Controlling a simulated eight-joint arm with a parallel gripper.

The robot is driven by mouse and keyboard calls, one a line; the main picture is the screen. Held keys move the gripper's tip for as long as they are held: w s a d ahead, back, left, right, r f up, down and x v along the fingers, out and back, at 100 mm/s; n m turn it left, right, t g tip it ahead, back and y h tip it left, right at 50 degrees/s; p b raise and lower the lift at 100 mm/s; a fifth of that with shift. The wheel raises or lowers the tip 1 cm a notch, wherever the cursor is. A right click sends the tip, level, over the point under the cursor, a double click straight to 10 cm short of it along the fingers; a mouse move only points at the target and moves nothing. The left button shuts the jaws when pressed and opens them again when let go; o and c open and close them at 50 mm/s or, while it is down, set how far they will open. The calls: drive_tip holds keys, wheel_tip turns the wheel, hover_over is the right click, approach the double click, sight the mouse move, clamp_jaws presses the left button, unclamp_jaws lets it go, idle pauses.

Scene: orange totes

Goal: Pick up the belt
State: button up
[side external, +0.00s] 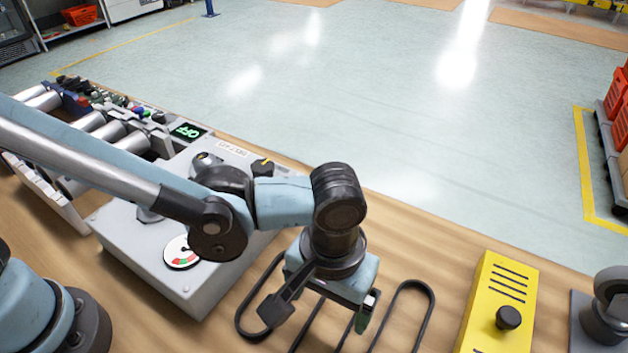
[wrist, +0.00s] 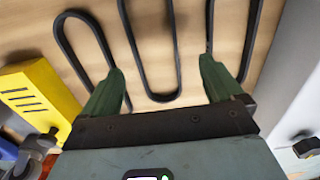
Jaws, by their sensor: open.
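The belt is a thin black band laid in several long, winding loops on the wooden tabletop. In the side external view, its right loop (side external: 431,300) shows to the right of my gripper, and another loop shows to the left. My gripper hides part of its middle. In the wrist view, the belt (wrist: 165,97) runs in long strands with a rounded bend between the fingers. My gripper (wrist: 160,70) is open above the belt, its green fingers spread wide with nothing held between them. I cannot tell how high the fingertips are above the table.
A yellow box with a black knob (side external: 497,305) stands right of the belt. A grey control box (side external: 190,285) with a dial and display stands to the left, by a roller conveyor (side external: 100,125). Bare wood (side external: 445,240) lies behind the belt; the table's far edge is beyond.

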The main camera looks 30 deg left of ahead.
sight(329, 327)
drive_tip(key=shift+s+d+f, duration=0.1)
drive_tip(key=shift+d+f, duration=0.05)
drive_tip(key=shift+f, duration=0.9)
drive_tip(key=shift+s+d+f, duration=0.1)
drive_tip(key=shift+f, duration=0.9)
drive_tip(key=c, duration=1.1)
